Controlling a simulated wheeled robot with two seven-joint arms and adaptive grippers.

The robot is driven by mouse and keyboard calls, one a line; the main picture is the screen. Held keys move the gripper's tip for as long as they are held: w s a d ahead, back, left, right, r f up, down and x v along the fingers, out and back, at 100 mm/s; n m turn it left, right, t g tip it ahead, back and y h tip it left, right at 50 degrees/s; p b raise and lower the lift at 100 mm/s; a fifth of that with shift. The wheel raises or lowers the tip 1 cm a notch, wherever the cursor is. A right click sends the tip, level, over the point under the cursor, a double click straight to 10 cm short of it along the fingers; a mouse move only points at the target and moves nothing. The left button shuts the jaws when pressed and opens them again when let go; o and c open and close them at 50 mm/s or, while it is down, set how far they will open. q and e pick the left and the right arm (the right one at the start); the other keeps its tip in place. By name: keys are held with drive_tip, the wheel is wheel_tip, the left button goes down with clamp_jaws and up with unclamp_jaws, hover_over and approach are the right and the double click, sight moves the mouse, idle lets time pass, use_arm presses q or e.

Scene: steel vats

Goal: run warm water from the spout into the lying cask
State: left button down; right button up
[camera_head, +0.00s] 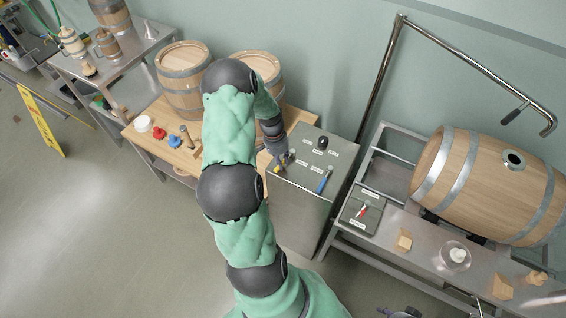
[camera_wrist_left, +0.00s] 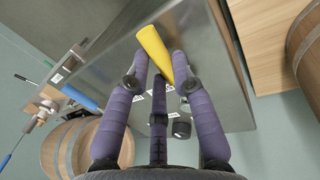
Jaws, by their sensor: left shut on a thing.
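The lying cask (camera_head: 478,188), wooden with steel hoops, rests on a steel frame at the right. Its bung hole (camera_head: 513,160) faces up with a metal ring. The spout (camera_head: 548,126) hangs from a bent pipe, up and right of the hole, with no water visible. A grey control box (camera_head: 312,160) carries a blue lever (camera_head: 324,181), a black knob (camera_head: 323,143) and labels. My left gripper (camera_head: 283,159) is at the box's left side. In the left wrist view it is shut on a yellow handle (camera_wrist_left: 151,45). Possibly part of my right gripper (camera_head: 400,312) shows at the bottom edge.
Two upright casks (camera_head: 183,75) stand on a wooden bench behind my arm. A small panel with a red-tipped switch (camera_head: 362,210), wooden wedges (camera_head: 404,240) and a glass vessel (camera_head: 455,256) are on the steel frame's front. A yellow floor sign (camera_head: 40,122) stands left.

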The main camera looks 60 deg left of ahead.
use_arm(q)
drive_tip(key=a+m, duration=0.1)
drive_tip(key=m, duration=0.1)
drive_tip(key=a+m+g+b, duration=0.1)
drive_tip(key=a+m, duration=0.1)
drive_tip(key=shift+s, duration=0.15)
drive_tip(key=a+m, duration=0.1)
drive_tip(key=m, duration=0.1)
drive_tip(key=shift+a+m+b, duration=0.15)
drive_tip(key=shift+m+b, duration=0.2)
drive_tip(key=shift+m, duration=0.05)
drive_tip(key=shift+w+a+m+g, duration=0.2)
drive_tip(key=shift+a+m, duration=0.15)
drive_tip(key=shift+m, duration=0.2)
drive_tip(key=shift+w+a+m+g, duration=0.2)
drive_tip(key=shift+a+m, duration=0.15)
drive_tip(key=shift+m, duration=0.2)
drive_tip(key=c, duration=1.1)
unclamp_jaws()
drive_tip(key=shift+o, duration=0.2)
drive_tip(key=shift+r, duration=0.1)
wheel_tip(320, 180, up, 12)
drive_tip(key=w+a, duration=0.1)
drive_tip(key=a, duration=0.1)
